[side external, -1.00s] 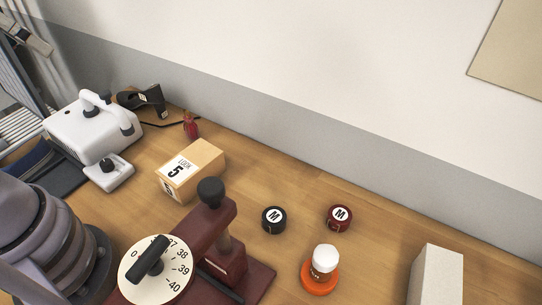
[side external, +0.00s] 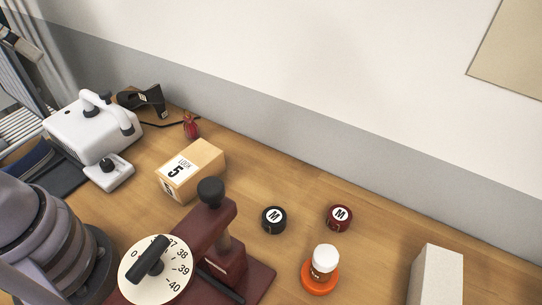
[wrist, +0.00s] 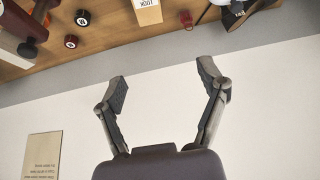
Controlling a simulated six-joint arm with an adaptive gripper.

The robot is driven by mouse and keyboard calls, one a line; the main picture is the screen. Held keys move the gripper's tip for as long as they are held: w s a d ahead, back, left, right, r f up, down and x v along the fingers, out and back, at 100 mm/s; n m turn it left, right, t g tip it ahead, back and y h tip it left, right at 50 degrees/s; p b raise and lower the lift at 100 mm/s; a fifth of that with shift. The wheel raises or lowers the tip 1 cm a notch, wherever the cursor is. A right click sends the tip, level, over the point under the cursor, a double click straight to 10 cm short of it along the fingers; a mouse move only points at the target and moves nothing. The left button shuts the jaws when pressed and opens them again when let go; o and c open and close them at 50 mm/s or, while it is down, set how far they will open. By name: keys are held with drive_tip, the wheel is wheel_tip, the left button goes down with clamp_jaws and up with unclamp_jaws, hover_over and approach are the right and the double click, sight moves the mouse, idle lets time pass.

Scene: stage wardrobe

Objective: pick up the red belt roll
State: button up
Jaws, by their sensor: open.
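The red belt roll (side external: 339,217) is a small dark red disc with a white "M" label. It lies on the wooden table, right of a similar black roll (side external: 273,219). In the wrist view the red roll (wrist: 71,41) is at the upper left, below and left of the black roll (wrist: 82,17). My gripper (wrist: 165,82) is open, its fingers wide apart with nothing between them. It appears against the pale wall, with the red roll well off to its left in the picture.
A dark red press with a numbered dial (side external: 157,270) stands left of the rolls. A white-capped bottle on an orange base (side external: 320,282) is in front of the red roll. A pale block (side external: 436,277), a "LOOK 5" box (side external: 200,165) and a white machine (side external: 80,130) stand around.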

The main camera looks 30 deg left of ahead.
drive_tip(key=shift+o, duration=0.9)
